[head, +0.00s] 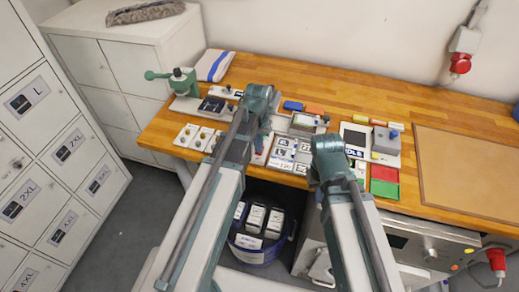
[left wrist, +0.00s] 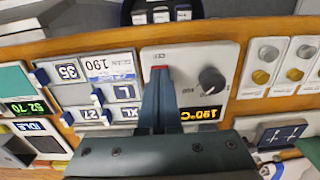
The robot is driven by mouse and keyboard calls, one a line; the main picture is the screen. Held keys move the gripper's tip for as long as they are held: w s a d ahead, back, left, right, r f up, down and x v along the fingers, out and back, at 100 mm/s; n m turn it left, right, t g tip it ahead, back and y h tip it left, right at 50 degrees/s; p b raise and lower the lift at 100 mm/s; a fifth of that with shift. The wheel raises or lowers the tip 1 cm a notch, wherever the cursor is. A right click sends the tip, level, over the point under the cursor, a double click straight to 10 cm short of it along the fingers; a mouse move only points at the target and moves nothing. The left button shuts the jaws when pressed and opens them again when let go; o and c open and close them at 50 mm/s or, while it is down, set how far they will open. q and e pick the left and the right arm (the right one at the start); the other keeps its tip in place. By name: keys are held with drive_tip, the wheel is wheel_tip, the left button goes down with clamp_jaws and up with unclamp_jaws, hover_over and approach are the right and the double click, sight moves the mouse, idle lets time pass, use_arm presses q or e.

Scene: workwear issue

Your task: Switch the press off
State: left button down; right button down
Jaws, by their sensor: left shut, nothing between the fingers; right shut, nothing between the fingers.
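In the left wrist view, which is upside down, a light grey control panel (left wrist: 222,58) carries a small red switch (left wrist: 159,68), a black knob (left wrist: 211,80) and a lit display (left wrist: 200,115) reading about 190°C. My left gripper (left wrist: 159,75) is shut and empty, its fingertips at the red switch. I cannot tell whether they touch it, and they partly cover it. In the head view my left gripper (head: 262,140) reaches down over the worktop, mostly hiding the panel. My right gripper (head: 338,172) is shut and empty above the worktop, further right; its fingertips are hardly visible.
Size tiles (left wrist: 112,90) sit close beside the panel; a plate with several knobs (head: 200,137) lies left. A device reading IDLE (head: 356,153) and red and green pads (head: 384,182) are at right. A green-handled tool (head: 182,80) stands at the back left. A bin (head: 262,256) is below.

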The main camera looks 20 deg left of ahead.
use_arm(q)
drive_tip(key=shift+f+b, duration=0.35)
drive_tip(key=shift+f, duration=0.1)
drive_tip(key=shift+r, duration=0.2)
wheel_tip(320, 180, up, 7)
drive_tip(key=p, duration=0.7)
drive_tip(key=shift+f, duration=0.1)
drive_tip(key=s+d+f+m+y+b, duration=0.1)
drive_tip(key=s+d+f+m+b, duration=0.2)
drive_tip(key=s+d, duration=0.7)
drive_tip(key=s+f+b, duration=0.1)
drive_tip(key=s, duration=0.3)
drive_tip(key=shift+s+d, duration=0.2)
drive_tip(key=shift+d, duration=0.05)
drive_tip(key=shift+f, duration=0.15)
